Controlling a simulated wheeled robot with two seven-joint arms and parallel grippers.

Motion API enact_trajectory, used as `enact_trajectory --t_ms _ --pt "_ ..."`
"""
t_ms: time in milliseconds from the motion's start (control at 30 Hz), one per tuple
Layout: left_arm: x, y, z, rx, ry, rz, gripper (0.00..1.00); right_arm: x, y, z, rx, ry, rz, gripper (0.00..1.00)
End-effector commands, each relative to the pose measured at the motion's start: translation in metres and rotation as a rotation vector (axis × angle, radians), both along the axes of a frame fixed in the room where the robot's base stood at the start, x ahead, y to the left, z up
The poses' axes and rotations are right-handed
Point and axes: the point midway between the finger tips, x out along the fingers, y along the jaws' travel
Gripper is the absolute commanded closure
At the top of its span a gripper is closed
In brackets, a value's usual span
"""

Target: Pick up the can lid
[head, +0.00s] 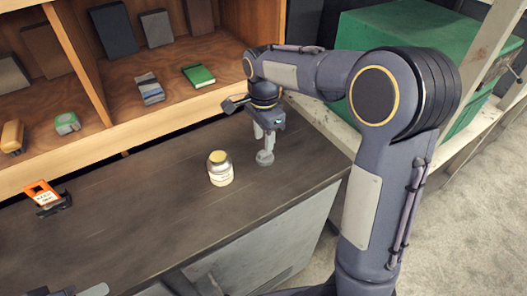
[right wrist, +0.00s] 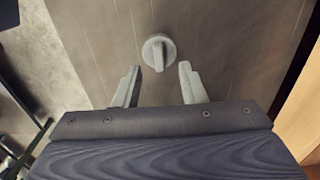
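The can lid (head: 265,158) is a small round grey disc on the dark countertop, right of a jar. In the right wrist view the lid (right wrist: 158,52) shows a raised bar across its top and lies just beyond the fingertips, centred between them. My right gripper (head: 263,141) points down above the lid. Its two grey fingers (right wrist: 159,68) are apart with nothing between them. Whether a fingertip touches the lid is unclear in the head view. Part of what looks like my left gripper (head: 92,290) shows at the bottom left edge, mostly cut off.
A jar with a pale label (head: 220,169) stands left of the lid. An orange and black item (head: 46,197) lies at the counter's left. A wooden shelf (head: 130,135) with books and small boxes runs behind. A green crate (head: 410,45) is at the back right. The counter front is clear.

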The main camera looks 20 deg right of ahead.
Motion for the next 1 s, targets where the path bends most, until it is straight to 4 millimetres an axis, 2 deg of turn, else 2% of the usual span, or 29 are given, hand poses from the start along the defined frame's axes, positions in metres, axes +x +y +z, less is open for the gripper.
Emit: enact_trajectory --t_ms 300,567,633,867,1000 --pt "0.000 0.000 0.006 0.000 0.000 0.000 0.64 -0.002 -0.002 -0.044 -0.001 0.004 0.001 0.63" --pt "0.000 0.000 0.006 0.000 0.000 0.000 0.64 -0.001 -0.002 -0.048 0.001 0.000 0.001 0.63" --pt "0.000 0.000 0.006 0.000 0.000 0.000 0.64 -0.001 -0.002 -0.048 0.001 0.000 0.001 0.68" --pt "0.000 0.000 0.005 0.000 0.000 0.000 0.64 -0.001 -0.002 -0.048 0.001 0.000 0.001 0.98" --pt "0.000 0.000 0.006 0.000 0.000 0.000 0.64 -0.001 -0.002 -0.048 0.001 0.000 0.001 1.00"
